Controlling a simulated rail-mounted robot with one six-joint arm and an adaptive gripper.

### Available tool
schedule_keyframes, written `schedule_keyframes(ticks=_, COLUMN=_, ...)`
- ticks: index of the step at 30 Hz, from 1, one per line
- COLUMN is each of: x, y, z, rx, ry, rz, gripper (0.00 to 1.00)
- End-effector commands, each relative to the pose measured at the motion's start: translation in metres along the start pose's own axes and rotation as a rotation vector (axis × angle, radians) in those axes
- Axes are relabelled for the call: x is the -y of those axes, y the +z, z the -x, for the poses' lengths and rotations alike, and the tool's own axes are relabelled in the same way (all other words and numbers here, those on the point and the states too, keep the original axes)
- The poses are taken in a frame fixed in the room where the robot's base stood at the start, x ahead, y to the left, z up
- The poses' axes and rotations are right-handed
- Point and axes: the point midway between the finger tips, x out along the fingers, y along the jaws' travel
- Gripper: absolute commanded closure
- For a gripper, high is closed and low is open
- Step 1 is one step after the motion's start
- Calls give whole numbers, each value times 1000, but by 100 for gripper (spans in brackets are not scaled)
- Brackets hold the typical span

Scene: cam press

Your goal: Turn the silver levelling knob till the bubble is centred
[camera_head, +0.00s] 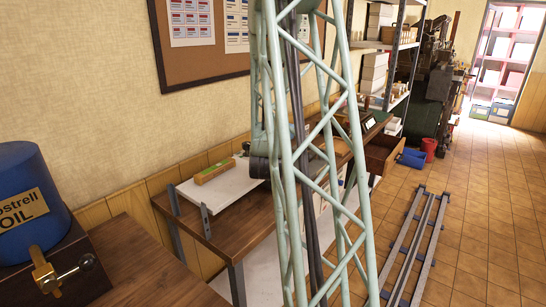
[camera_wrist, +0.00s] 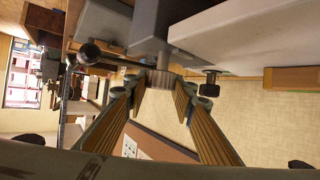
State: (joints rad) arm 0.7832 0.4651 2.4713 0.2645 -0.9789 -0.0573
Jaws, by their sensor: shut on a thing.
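In the wrist view the silver levelling knob (camera_wrist: 166,84) is a ribbed cylinder below a grey block. My gripper (camera_wrist: 162,91) has one ribbed finger on each side of it, the tips closed on its sides. A white plate (camera_wrist: 250,32) extends to the right of the knob. The bubble cannot be made out. My lattice column hides the knob and gripper in the head view.
A black knob (camera_wrist: 209,85) sits close to the right of my gripper, and a black ball-ended handle (camera_wrist: 90,54) is to its left. A blue oil drum (camera_head: 35,200) stands at the near left. Floor rails (camera_head: 418,245) run at the right beside open tiled floor.

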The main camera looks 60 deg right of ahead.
Motion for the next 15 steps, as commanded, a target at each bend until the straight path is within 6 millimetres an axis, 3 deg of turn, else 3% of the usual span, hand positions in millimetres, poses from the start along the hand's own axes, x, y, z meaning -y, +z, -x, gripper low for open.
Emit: schedule_keyframes(ticks=15, x=3, y=-2, z=0, rx=-2, ry=169, rz=-71, gripper=87)
